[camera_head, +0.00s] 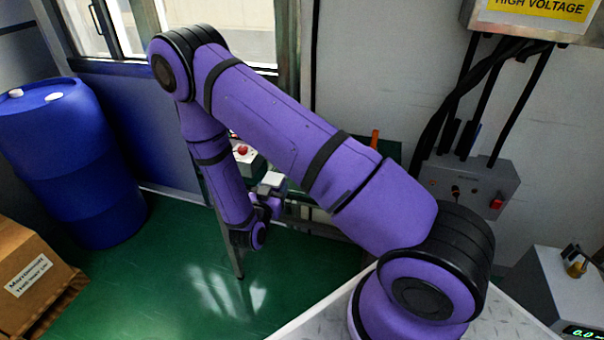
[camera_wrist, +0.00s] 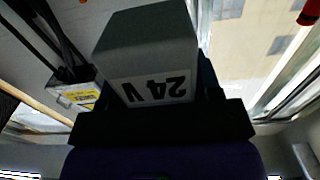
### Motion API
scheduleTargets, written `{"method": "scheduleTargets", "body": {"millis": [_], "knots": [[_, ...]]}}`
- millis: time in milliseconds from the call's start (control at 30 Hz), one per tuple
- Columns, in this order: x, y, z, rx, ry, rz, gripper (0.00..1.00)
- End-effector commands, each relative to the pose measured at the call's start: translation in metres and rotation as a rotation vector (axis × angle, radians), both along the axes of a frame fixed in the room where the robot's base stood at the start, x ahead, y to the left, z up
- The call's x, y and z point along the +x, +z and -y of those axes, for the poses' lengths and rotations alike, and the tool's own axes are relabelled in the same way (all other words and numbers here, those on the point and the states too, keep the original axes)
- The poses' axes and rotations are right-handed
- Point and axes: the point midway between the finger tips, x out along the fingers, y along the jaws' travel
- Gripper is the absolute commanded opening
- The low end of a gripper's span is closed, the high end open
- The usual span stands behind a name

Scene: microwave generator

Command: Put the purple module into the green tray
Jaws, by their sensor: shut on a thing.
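My gripper (camera_wrist: 162,122) is shut on a grey block (camera_wrist: 146,45) with "24 V" printed on its near face, seen upside down in the wrist view. The block fills the space in front of the black gripper body and hides most of the fingers. In the head view my own purple arm covers the middle, and the gripper end is small and partly hidden behind it. I cannot make out a separate purple module or the green tray in either view.
A box with a red button (camera_head: 242,150) stands behind my arm. A blue barrel (camera_head: 70,160) and a cardboard box (camera_head: 30,275) stand at left. A grey switch box with cables (camera_head: 468,188) is on the right wall. Green floor (camera_head: 160,290) is clear at front left.

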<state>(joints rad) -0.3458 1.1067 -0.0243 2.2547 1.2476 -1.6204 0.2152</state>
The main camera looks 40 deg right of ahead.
Motion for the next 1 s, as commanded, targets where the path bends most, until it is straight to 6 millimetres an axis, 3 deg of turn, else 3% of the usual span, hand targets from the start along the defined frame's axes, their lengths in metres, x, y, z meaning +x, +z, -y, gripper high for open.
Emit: {"method": "scheduleTargets", "body": {"millis": [500,933,1000], "knots": [[0.051,-0.010,0.102,-0.002,-0.004,0.003,0.28],[0.068,-0.014,0.137,-0.002,-0.002,0.002,0.28],[0.068,-0.025,0.136,-0.001,0.000,-0.001,0.28]]}}
